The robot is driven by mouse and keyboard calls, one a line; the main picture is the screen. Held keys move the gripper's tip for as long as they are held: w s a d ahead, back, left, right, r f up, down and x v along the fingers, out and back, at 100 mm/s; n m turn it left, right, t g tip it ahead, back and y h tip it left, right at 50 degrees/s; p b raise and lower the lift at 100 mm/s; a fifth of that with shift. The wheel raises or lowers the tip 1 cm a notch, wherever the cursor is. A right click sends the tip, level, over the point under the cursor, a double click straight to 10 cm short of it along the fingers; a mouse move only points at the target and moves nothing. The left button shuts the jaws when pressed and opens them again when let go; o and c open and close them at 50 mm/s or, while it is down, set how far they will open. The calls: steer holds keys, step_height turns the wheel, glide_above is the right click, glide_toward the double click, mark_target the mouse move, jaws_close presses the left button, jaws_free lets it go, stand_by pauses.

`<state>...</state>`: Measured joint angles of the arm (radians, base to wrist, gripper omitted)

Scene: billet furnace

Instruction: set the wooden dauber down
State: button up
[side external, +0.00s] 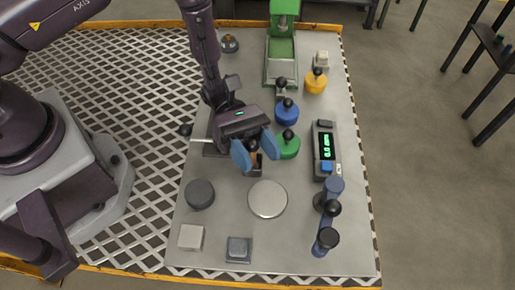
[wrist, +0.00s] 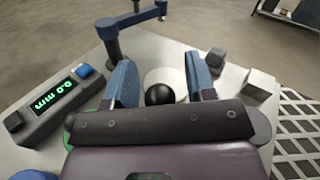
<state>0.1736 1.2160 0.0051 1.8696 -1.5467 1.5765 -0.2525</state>
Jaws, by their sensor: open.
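The wooden dauber (side external: 254,157) shows as a small brown piece with a black knob on top. It stands at a small dark block or holder (side external: 257,171) on the grey table; its lower end is mostly hidden. My gripper (side external: 256,151) is open, with its blue fingers on either side of the dauber. In the wrist view the round black knob (wrist: 160,95) sits between the spread fingers of my gripper (wrist: 163,85), with a visible gap on each side. I cannot tell whether the dauber touches the table or rests in the block.
A green knobbed piece (side external: 288,148) is close right of my gripper, with blue (side external: 287,114) and yellow (side external: 316,83) ones behind. A display box (side external: 325,150) and blue jointed stand (side external: 328,215) are at right. A pale disc (side external: 267,199) and dark cylinder (side external: 199,194) lie in front.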

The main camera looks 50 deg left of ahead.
steer(key=shift+r, duration=0.15)
steer(key=shift+w+a, duration=0.1)
steer(key=shift+a, duration=0.2)
steer(key=a, duration=0.3)
steer(key=w+a, duration=0.1)
steer(key=a, duration=0.3)
steer(key=w+a, duration=0.1)
steer(key=a, duration=0.3)
steer(key=shift+a, duration=0.1)
steer(key=s+a+r+m+g+y, duration=0.25)
steer(key=r+m+y, duration=0.6)
steer(key=r, duration=0.65)
steer(key=s+a+r+m+t+y, duration=0.8)
steer(key=s+r+m+t+y, duration=0.1)
steer(key=r+t, duration=0.2)
steer(key=shift+v, duration=1)
